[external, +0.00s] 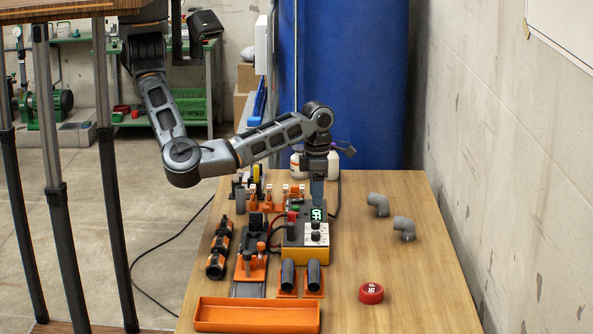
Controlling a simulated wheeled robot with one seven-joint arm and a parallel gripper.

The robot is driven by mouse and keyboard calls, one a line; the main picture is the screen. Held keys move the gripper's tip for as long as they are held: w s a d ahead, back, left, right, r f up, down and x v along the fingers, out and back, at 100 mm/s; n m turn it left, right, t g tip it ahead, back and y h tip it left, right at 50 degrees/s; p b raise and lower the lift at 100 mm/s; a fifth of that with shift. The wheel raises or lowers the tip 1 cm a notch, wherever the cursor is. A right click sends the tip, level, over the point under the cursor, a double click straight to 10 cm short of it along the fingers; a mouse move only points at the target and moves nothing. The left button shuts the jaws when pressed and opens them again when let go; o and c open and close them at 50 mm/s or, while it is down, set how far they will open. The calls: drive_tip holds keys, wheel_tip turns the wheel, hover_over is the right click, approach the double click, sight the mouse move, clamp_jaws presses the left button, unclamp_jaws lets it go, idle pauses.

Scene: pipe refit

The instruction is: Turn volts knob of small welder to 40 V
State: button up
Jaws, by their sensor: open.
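The small welder (306,254) is a yellow-orange box near the middle of the table. Its top has a lit green display (318,214) that seems to read "OF" or "OFF". Below the display a pale panel carries dark knobs (315,236); which one is the volts knob, and where it points, is too small to tell. My gripper (317,197) points down just behind the display, at the welder's far end. It is open, and its fingertips are hard to make out. I cannot tell whether it touches the welder.
An orange tray (257,317) lies at the table's front. Two dark pipe pieces (288,278) stand before the welder, and an orange clamp fixture (251,268) is left of it. The right side is mostly clear.

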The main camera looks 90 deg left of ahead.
sight(316, 221)
wheel_tip(316, 221, down, 8)
drive_tip(key=shift+r+p, duration=0.2)
drive_tip(key=shift+p, duration=0.15)
clamp_jaws()
idle(0.5)
